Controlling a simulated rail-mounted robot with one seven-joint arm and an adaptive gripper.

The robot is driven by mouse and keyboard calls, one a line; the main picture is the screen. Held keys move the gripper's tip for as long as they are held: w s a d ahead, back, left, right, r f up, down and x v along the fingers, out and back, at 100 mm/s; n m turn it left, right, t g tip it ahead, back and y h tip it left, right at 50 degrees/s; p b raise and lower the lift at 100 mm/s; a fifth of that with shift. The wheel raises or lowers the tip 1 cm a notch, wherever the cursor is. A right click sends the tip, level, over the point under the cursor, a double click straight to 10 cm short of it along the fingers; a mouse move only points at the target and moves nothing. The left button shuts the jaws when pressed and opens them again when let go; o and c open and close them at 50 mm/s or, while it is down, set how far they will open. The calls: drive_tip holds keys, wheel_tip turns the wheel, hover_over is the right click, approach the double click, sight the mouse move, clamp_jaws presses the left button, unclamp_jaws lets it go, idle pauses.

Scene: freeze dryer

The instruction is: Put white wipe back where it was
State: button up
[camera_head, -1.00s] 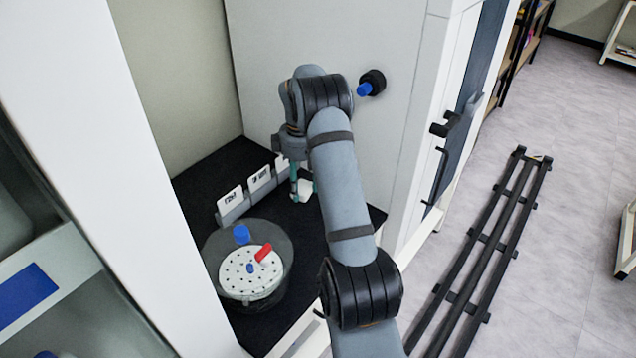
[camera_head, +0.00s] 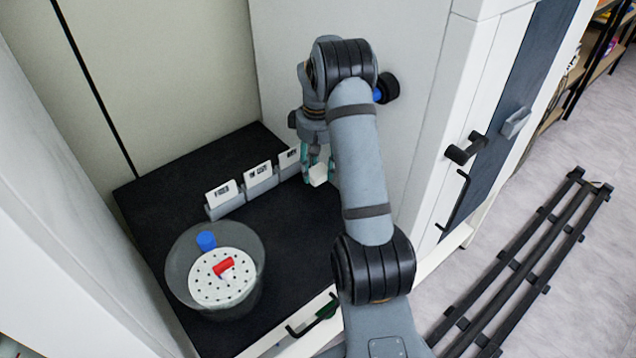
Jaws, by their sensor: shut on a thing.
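My gripper (camera_head: 317,168) points down over the black bench top, near its back right side, with teal fingertips. It is shut on the white wipe (camera_head: 319,176), a small pale piece showing at the fingertips. My forearm hides part of the area to the right. I cannot tell whether the wipe touches the bench.
White-fronted boxes (camera_head: 222,196) stand in a row left of my gripper. A clear round vessel (camera_head: 182,262) with a perforated white disc, a blue knob and a red piece stands at the front left. Bare black bench top (camera_head: 285,240) lies between. The freeze dryer wall (camera_head: 415,110) rises close at the right.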

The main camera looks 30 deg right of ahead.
sight(317, 191)
drive_tip(key=shift+f, duration=2.65)
drive_tip(key=shift+f, duration=0.25)
drive_tip(key=o, duration=1.1)
drive_tip(key=shift+r, duration=0.1)
wheel_tip(317, 191, up, 12)
drive_tip(key=shift+r, duration=0.2)
